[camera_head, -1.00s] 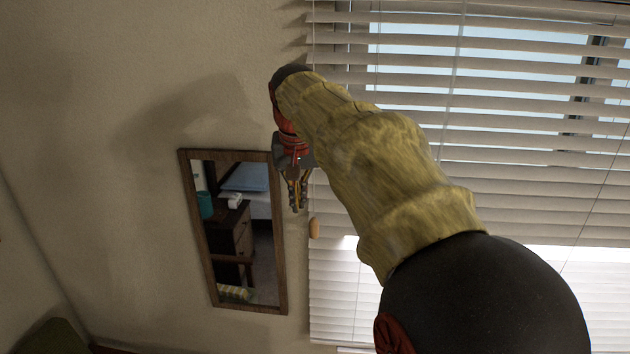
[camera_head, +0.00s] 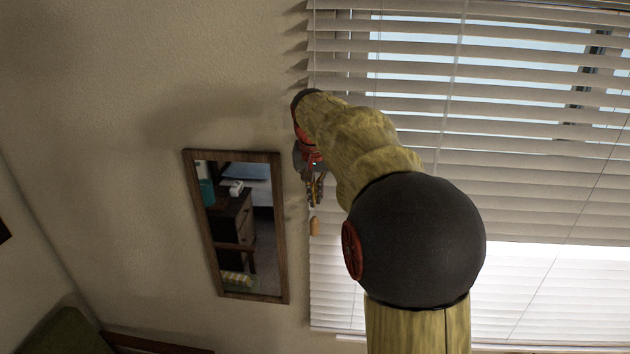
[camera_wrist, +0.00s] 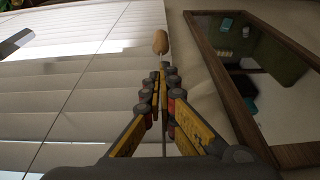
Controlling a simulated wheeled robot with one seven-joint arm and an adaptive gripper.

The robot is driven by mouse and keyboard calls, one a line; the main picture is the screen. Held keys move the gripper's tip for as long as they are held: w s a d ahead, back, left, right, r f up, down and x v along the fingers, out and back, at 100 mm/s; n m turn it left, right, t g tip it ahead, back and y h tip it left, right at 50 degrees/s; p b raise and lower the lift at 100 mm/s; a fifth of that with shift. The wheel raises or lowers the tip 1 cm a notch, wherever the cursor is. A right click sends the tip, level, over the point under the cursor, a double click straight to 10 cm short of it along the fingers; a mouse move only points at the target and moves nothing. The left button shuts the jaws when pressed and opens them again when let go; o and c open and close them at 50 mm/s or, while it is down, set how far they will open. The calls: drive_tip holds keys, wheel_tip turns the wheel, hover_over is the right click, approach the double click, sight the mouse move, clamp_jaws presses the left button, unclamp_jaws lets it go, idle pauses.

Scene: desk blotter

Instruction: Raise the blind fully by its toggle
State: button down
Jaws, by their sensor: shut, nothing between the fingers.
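The toggle (camera_head: 314,226) is a small tan, rounded knob hanging near the left edge of the white slatted blind (camera_head: 520,150). The blind is lowered over the window. My gripper (camera_head: 316,203) points down just above the toggle, with its fingertips close together. In the wrist view the toggle (camera_wrist: 160,42) shows just beyond the fingertips (camera_wrist: 165,70), apart from them. A thin cord runs from the toggle back along the fingers; I cannot tell whether it passes between them or behind them. The toggle is not in the grip.
A wood-framed mirror (camera_head: 285,225) hangs on the wall just left of the toggle, close to my gripper. A dark green seat or cushion (camera_head: 62,335) is at the lower left. The wall above the mirror is clear.

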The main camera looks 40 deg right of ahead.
sight(316, 219)
drive_tip(key=shift+f+p, duration=0.3)
drive_tip(key=shift+f, duration=1.75)
wheel_tip(316, 219, down, 54)
drive_tip(key=b, duration=2.8)
drive_tip(key=shift+r, duration=0.25)
